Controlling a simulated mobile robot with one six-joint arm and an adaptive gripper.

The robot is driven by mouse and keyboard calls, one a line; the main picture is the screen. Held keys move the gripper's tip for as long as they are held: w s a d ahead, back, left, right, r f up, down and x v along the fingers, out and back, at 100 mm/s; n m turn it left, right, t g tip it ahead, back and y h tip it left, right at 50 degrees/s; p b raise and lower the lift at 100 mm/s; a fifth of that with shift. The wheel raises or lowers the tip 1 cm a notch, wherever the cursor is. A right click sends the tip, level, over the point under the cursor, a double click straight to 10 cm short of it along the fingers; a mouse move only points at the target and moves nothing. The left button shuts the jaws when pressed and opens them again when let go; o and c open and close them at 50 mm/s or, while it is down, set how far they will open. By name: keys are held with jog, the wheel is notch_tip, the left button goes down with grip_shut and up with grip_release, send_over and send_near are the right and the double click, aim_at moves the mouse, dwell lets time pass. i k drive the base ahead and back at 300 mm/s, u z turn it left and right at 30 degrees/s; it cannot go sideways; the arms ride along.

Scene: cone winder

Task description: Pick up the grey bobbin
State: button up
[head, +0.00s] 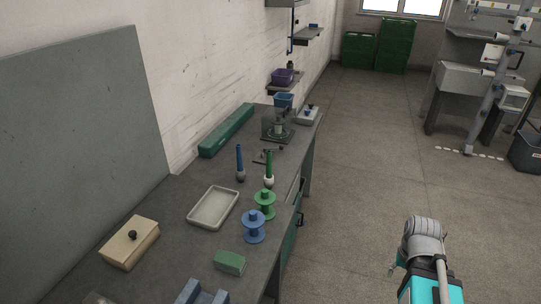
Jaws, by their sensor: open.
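I cannot make out a plainly grey bobbin in the head view. A green flanged bobbin (265,204) and a blue flanged bobbin (254,226) stand upright near the right edge of the workbench (177,222). Behind them stand a tall blue piece with a dark grey rounded base (240,174) and a tall green piece with a whitish base (268,181). My arm shows at the lower right, over the floor and apart from the bench. My gripper cannot be made out.
A pale empty tray (213,208), a cream box with a black knob (130,243), a green block (230,262) and a blue holder (202,293) occupy the near bench. A long green case (226,131) lies along the wall. The floor right of the bench is open.

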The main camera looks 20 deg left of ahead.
aim_at(240, 171)
jog(key=z, duration=0.2)
jog(key=i, duration=0.8)
jog(key=u, duration=0.5)
jog(key=i, duration=0.85)
jog(key=u, duration=0.65)
jog(key=k, duration=0.95)
jog(key=u, duration=0.15)
jog(key=i, duration=0.45)
